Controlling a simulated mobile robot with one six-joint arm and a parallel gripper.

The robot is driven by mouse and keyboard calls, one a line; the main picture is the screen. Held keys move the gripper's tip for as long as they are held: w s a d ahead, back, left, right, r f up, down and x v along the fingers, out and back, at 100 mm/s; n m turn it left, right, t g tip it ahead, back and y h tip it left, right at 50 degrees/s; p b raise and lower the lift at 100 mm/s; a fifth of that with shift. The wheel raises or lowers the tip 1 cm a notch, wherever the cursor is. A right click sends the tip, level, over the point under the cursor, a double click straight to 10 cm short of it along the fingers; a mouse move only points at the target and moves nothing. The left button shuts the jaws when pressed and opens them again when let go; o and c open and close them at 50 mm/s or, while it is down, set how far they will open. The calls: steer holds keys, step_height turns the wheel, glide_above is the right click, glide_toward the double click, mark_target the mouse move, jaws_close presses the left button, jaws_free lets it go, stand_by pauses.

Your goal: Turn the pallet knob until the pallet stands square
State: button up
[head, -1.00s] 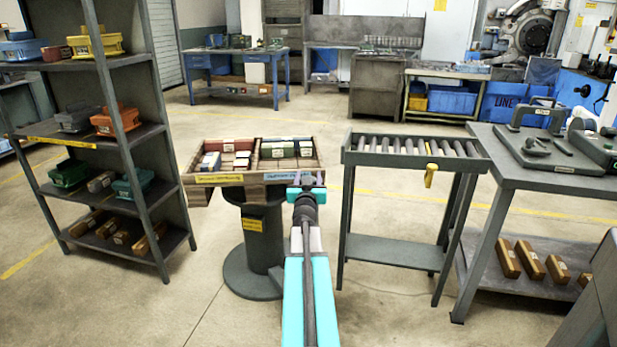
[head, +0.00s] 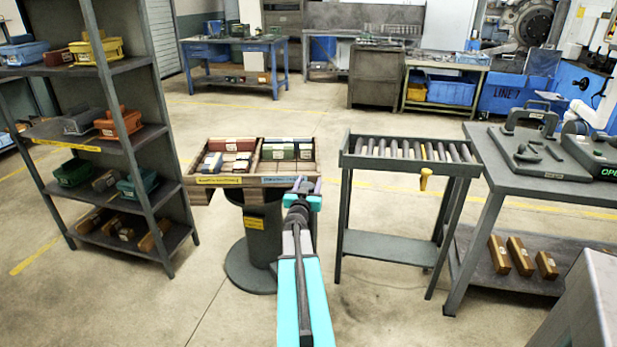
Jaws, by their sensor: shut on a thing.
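The pallet (head: 218,181) is a wooden tray with two compartments on a dark round pedestal (head: 262,240). Red and light blocks lie in its left compartment, green and blue ones in its right. Its front rim carries a yellow and a blue label and runs nearly level across the view. A wooden part below sticks out at the left. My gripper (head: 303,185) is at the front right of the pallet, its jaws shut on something. My gripper and wrist hide what is held; the pallet knob cannot be made out.
A shelf rack (head: 150,190) with coloured bins stands close on the left. A roller table (head: 343,162) with a yellow handle (head: 424,178) stands right of my arm. A grey workbench (head: 510,178) is further right. The floor between pallet and rack is open.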

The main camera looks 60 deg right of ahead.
steer(key=shift+s+d+m+g+h+p, duration=0.15)
steer(key=shift+m+g+p, duration=0.45)
steer(key=shift+p, duration=1.25)
steer(key=shift+s+a+m+g+h+p, duration=0.1)
steer(key=shift+s+m+g+h+p, duration=0.2)
steer(key=shift+g+p, duration=1.05)
steer(key=shift+d+m+g+h+p, duration=0.15)
steer(key=shift+m+p, duration=0.35)
steer(key=shift+p, duration=1.85)
steer(key=shift+s+m+g+p, duration=0.15)
steer(key=shift+m+g+p, duration=0.3)
steer(key=shift+g+p, duration=0.3)
steer(key=shift+s+m+g+p, duration=0.15)
steer(key=shift+m+g+p, duration=0.3)
steer(key=shift+g+p, duration=0.3)
steer(key=shift+s+a+m+g+p, duration=0.1)
steer(key=shift+s+m+g+p, duration=0.3)
steer(key=shift+m+g+p, duration=0.5)
steer(key=o, duration=1.1)
steer(key=shift+a, duration=0.1)
steer(key=a+b, duration=0.1)
steer(key=a, duration=0.3)
steer(key=w+a+b, duration=0.1)
steer(key=a, duration=0.4)
steer(key=w+a+b, duration=0.1)
steer(key=a+b, duration=0.1)
steer(key=a, duration=0.2)
steer(key=shift+w+a, duration=0.1)
steer(key=shift+a, duration=0.05)
